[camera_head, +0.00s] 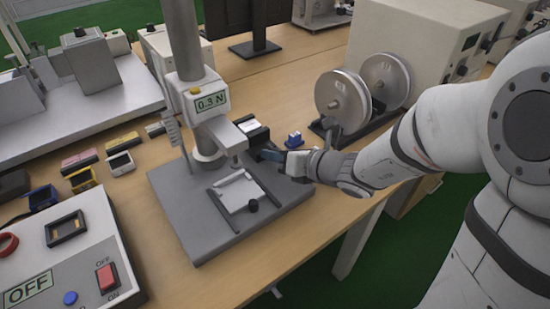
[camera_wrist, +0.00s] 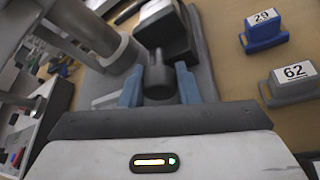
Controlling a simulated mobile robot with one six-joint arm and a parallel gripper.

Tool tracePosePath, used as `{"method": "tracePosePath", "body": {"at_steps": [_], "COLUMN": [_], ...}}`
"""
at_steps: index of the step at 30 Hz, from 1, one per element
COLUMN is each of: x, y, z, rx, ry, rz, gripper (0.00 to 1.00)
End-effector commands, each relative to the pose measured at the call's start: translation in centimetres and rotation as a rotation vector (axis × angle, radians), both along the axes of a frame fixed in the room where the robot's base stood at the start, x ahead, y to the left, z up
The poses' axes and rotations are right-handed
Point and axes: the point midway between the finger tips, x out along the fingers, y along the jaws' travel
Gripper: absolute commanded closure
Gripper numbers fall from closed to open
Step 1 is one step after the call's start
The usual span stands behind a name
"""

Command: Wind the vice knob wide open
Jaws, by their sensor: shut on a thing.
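My gripper (camera_wrist: 159,88) is shut on a dark round knob (camera_wrist: 157,75), with one blue fingertip on each side. The knob sticks out from a dark block with a white top (camera_wrist: 165,30). That block also shows in the head view (camera_head: 254,130), at the right rear of the grey test stand base (camera_head: 185,215). There my gripper (camera_head: 268,155) reaches in from the right and hides most of the knob.
The stand's column (camera_head: 183,40) and display (camera_head: 211,101) rise left of my gripper. A blue block marked 29 (camera_wrist: 265,30) and a grey one marked 62 (camera_wrist: 290,82) stand to the right in the wrist view. A twin-disc device (camera_head: 343,98) stands behind my wrist.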

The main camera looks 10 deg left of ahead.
Motion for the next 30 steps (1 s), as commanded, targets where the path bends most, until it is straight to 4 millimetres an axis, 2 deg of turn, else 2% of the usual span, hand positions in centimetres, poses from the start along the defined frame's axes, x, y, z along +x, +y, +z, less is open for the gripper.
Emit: {"method": "tracePosePath", "body": {"at_steps": [1, 13, 30], "x": [-0.04, -0.05, -0.09], "y": [-0.05, -0.05, 0.0], "z": [-0.48, -0.94, -0.97], "rx": [-0.028, -0.275, -0.626], "ry": [-0.038, -0.327, -0.739], "rz": [-0.001, -0.001, 0.002], "gripper": [0.94, 0.94, 0.94]}}
